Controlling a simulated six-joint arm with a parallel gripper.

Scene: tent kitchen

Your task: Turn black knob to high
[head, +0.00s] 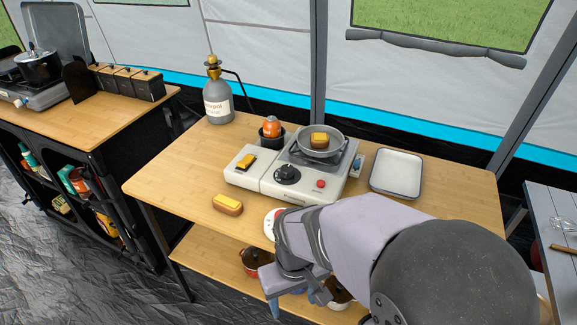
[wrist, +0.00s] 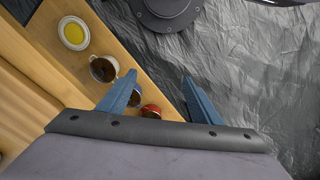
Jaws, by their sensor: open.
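The black knob (head: 287,174) is on the front of the white camp stove (head: 325,188), left of a small red button. Its setting is too small to read. A grey pan (head: 338,146) with a brown and yellow piece in it sits on the burner. My gripper (head: 292,302) is in front of the table, low and near the lower shelf, well away from the knob. In the wrist view my gripper (wrist: 160,76) has its blue fingers apart with nothing between them. The knob does not show in that view.
A white tray (head: 397,173) lies right of the stove. A gas bottle (head: 217,95) with a hose stands behind left. A yellow and brown piece (head: 227,204) lies at the table's front. Pots, including a white one (wrist: 104,68), stand on the lower shelf (wrist: 75,62).

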